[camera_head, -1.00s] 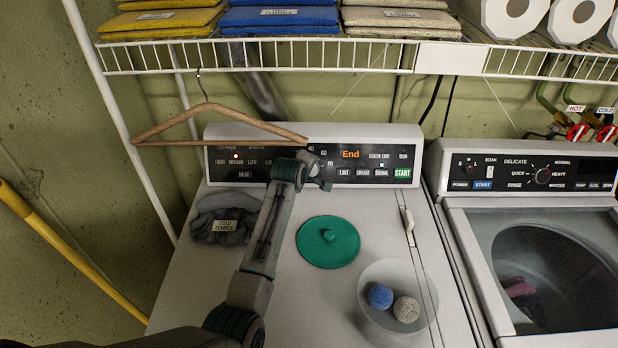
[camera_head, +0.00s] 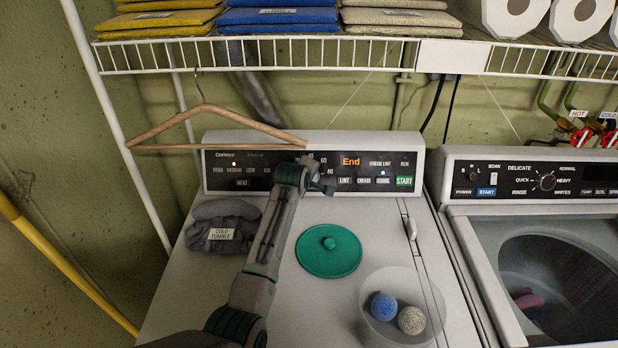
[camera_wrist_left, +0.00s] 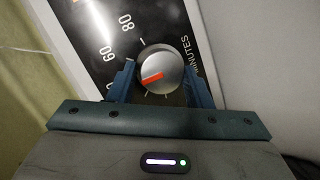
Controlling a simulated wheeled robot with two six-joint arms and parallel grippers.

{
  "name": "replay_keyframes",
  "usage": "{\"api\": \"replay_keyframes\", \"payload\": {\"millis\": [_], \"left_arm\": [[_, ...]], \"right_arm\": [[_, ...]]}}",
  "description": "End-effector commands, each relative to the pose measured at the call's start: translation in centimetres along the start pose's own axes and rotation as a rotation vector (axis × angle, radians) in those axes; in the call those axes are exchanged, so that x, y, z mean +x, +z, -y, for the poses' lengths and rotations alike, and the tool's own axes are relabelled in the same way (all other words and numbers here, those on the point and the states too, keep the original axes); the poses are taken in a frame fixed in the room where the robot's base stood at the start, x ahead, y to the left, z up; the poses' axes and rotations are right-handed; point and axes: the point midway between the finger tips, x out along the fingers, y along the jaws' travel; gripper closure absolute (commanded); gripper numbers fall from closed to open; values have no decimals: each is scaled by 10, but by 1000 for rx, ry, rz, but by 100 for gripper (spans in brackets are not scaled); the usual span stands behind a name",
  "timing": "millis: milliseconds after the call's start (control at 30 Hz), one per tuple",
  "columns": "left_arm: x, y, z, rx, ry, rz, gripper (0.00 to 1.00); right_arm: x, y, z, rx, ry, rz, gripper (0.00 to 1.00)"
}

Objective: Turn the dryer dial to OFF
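The dryer's control panel (camera_head: 230,170) runs along the back of the dryer top, with an orange "End" display. In the head view my left gripper (camera_head: 322,183) is at the panel front and hides the dial. In the left wrist view the round silver dial (camera_wrist_left: 168,62) sits on the black panel, between the two blue fingers of my left gripper (camera_wrist_left: 160,85). Its red pointer points left and slightly down, below the "60" mark. The fingers are apart, one on each side of the dial; I cannot tell whether they touch it. No OFF label is readable. My right gripper is not in view.
A wooden hanger (camera_head: 165,137) hangs just above the panel's left part from the wire shelf (camera_head: 350,55). On the dryer top are a dark cloth (camera_head: 222,214), a green lid (camera_head: 310,258) and a clear bowl (camera_head: 430,297) with two balls. A washer (camera_head: 460,225) stands right.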

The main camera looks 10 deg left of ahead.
Motion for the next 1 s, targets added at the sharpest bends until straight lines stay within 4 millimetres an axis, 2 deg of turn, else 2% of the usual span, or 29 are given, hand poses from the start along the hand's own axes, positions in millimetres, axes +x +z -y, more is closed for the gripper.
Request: {"api": "replay_keyframes", "payload": {"millis": [567, 1000], "left_arm": [[1, 0, 2, -52, 11, 6, 79], [1, 0, 4, -377, 106, 37, 79]], "right_arm": [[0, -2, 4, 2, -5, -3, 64], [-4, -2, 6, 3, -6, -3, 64]]}}
